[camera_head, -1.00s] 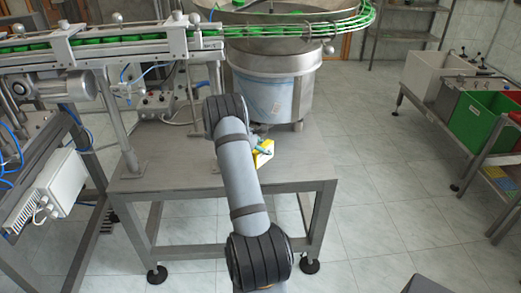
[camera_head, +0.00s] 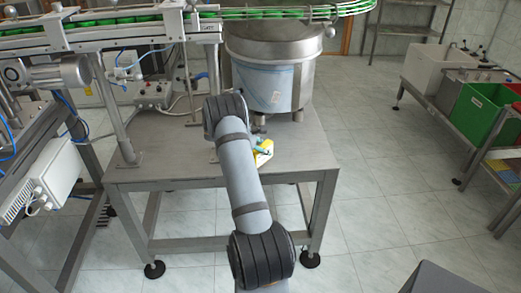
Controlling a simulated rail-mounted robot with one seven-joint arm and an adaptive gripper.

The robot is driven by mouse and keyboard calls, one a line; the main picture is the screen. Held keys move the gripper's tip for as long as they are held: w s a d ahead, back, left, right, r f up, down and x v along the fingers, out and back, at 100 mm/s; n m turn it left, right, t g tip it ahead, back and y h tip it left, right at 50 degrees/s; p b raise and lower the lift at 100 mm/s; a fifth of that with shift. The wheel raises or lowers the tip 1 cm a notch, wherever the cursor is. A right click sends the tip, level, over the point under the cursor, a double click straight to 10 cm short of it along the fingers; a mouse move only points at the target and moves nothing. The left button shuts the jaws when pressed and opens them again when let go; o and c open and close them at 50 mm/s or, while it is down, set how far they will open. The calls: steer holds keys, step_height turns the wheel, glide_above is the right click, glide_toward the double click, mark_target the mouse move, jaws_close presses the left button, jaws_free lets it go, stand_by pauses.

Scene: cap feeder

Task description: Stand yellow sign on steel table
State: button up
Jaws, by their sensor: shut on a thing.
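The yellow sign (camera_head: 265,156) shows as a small yellow piece just right of my arm, over the steel table. My gripper (camera_head: 262,143) is mostly hidden behind my arm; only a small greenish part of it shows at the sign. It is shut on the sign. The steel table (camera_head: 176,166) has a bare grey top around the sign. I cannot tell whether the sign touches the tabletop, nor how it is tilted, since my arm hides most of it.
The steel feeder drum (camera_head: 270,75) stands at the back of the table. A conveyor with green caps (camera_head: 95,18) runs above the left side. A white box (camera_head: 50,183) is at left. A green bin (camera_head: 484,112) stands on a rack at right. The table's front right is clear.

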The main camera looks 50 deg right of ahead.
steer(key=shift+f+b, duration=0.45)
steer(key=shift+f, duration=0.15)
steer(key=o, duration=1.3)
steer(key=shift+o, duration=0.6)
steer(key=v, duration=1.2)
